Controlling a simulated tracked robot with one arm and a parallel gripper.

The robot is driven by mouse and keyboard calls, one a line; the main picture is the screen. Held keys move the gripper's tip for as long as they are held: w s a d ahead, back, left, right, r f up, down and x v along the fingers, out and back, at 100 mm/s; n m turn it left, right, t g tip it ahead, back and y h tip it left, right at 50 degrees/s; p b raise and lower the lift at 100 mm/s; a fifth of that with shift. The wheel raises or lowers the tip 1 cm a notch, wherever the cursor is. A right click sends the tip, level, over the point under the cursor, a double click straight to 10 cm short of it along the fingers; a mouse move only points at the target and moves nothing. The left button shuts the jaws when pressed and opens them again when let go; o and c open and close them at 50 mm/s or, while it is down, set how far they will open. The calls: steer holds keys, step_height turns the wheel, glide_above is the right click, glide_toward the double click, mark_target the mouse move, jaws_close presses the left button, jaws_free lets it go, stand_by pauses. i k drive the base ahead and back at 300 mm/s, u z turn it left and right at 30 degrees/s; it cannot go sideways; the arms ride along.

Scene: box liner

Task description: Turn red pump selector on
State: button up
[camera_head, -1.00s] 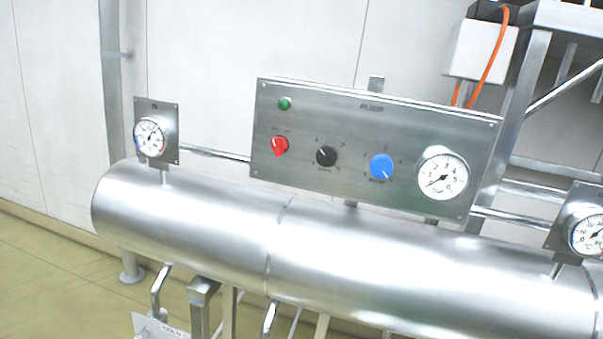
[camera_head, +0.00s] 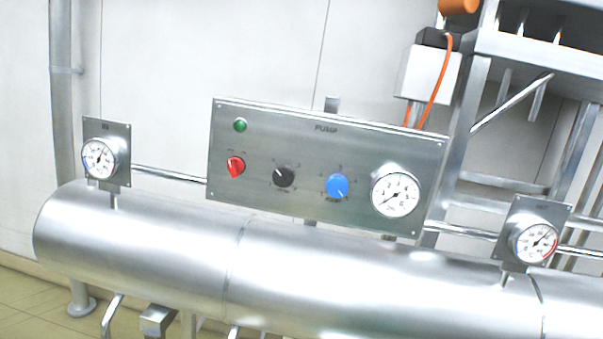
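The red pump selector (camera_head: 235,167) is a round red knob at the left of the steel pump panel (camera_head: 290,122). Its raised grip and pale pointer mark face the upper left; the small label lettering around it is too small to read. A green lamp or button (camera_head: 240,126) sits above it. A black knob (camera_head: 284,177), a blue knob (camera_head: 337,186) and a round dial gauge (camera_head: 395,194) follow to the right. My gripper is not in view, so its state and distance from the selector do not show.
A large steel cylinder (camera_head: 150,255) runs across below and in front of the panel. Smaller gauges stand at its left (camera_head: 99,158) and right (camera_head: 534,243). Steel framing (camera_head: 475,110) and a white box (camera_head: 428,72) with an orange cable are at the upper right.

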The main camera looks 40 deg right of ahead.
mark_target(235, 166)
steer(key=u, duration=0.35)
steer(key=i, duration=0.95)
steer(key=z, duration=0.35)
